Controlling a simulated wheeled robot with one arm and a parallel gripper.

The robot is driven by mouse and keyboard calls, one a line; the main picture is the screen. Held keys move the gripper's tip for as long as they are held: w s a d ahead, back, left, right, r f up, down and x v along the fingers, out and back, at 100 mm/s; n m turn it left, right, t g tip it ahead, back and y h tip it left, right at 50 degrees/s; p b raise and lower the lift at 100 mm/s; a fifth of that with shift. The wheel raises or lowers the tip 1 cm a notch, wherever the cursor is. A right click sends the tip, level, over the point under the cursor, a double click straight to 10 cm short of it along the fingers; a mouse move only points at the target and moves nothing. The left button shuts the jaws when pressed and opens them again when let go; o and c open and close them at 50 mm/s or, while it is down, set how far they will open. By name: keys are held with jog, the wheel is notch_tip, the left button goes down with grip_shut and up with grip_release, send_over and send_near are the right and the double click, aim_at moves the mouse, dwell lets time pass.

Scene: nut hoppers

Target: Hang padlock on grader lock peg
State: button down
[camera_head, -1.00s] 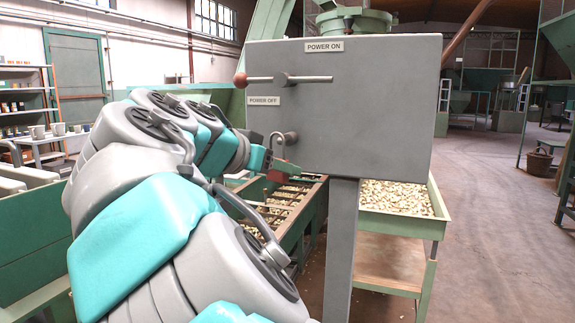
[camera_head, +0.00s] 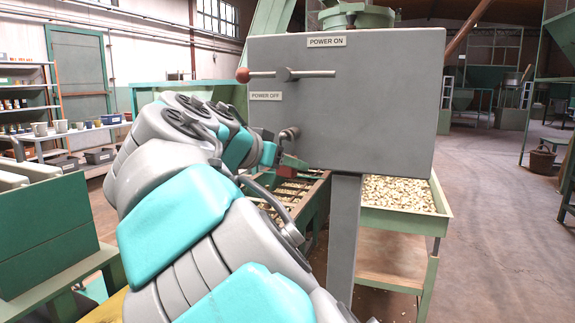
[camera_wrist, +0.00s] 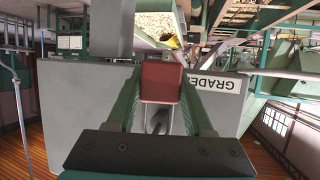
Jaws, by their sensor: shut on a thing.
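The padlock has a red body (camera_head: 289,173) and a grey shackle. My gripper (camera_head: 281,161) is shut on the red body, just below the lock peg (camera_head: 290,133) on the left side of the grey grader box (camera_head: 375,110). The shackle points up toward the peg; I cannot tell whether it is around the peg or beside it. In the wrist view the red body (camera_wrist: 162,82) sits between my green fingers, and part of the grey shackle shows below it.
A switch lever (camera_head: 287,74) with a red knob sticks out of the box between the power labels. A grey post (camera_head: 343,240) carries the box. Trays of nuts (camera_head: 399,194) stand behind. The floor at the right is open.

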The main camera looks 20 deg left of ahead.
dwell(0.4)
jog(key=shift+c, duration=1)
grip_release()
